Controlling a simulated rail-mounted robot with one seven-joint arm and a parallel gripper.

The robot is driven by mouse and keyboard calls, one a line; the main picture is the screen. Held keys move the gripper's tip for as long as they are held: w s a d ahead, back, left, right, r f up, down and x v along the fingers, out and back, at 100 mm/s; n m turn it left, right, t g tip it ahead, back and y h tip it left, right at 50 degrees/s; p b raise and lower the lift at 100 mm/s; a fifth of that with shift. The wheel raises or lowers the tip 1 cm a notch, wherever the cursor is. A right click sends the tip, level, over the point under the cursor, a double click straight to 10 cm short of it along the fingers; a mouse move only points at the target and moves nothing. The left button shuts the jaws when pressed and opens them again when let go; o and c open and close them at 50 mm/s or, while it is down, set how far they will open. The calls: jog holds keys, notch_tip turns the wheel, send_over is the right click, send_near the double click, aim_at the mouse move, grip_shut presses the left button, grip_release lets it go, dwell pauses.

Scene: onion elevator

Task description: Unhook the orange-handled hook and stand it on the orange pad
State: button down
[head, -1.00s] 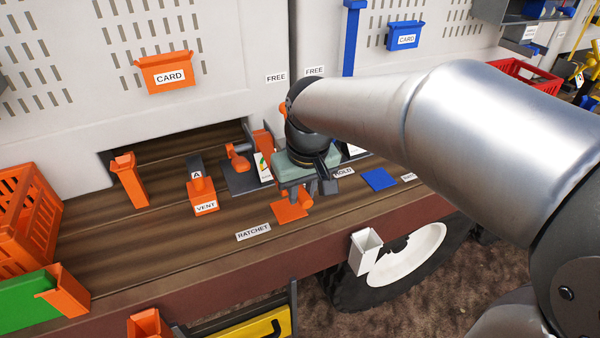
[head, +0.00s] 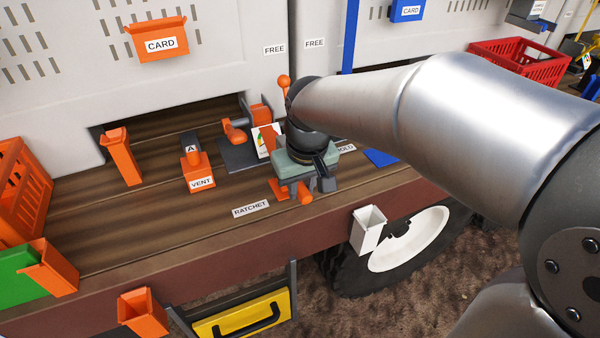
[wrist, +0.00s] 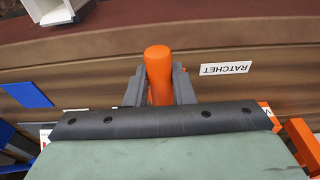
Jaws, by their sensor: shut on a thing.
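My gripper (head: 314,188) is shut on the orange handle (wrist: 159,72) of the hook, which stands up between the two grey jaws in the wrist view. In the head view the handle (head: 305,196) shows as a short orange end at the jaws. The rest of the hook is hidden. The orange pad (head: 276,189) lies on the wooden deck just left of my gripper, partly covered by it in the head view. I cannot tell how high the hook is above the deck.
A RATCHET label (head: 251,208) lies left of my gripper and a blue pad (head: 380,158) to its right. An orange VENT block (head: 197,172), an orange lever on a dark plate (head: 238,155) and a white bin (head: 368,229) at the deck's front edge are near.

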jog(key=c, duration=1.2)
grip_release()
jog(key=shift+o, duration=0.2)
notch_tip(320, 180, up, 17)
jog(key=s+d, duration=0.1)
jog(key=s, duration=0.2)
jog(key=s+d+f+m, duration=0.1)
jog(key=s+d+f, duration=0.2)
jog(key=f, duration=0.4)
jog(key=s+d+f+m+g, duration=0.1)
jog(key=s+d+f, duration=0.3)
jog(key=f, duration=0.4)
jog(key=s+d+f+m, duration=0.2)
jog(key=s+f, duration=0.3)
jog(key=f, duration=0.3)
jog(key=shift+s+d+f+h, duration=0.15)
jog(key=shift+s+d+h, duration=0.2)
jog(key=shift+d, duration=0.35)
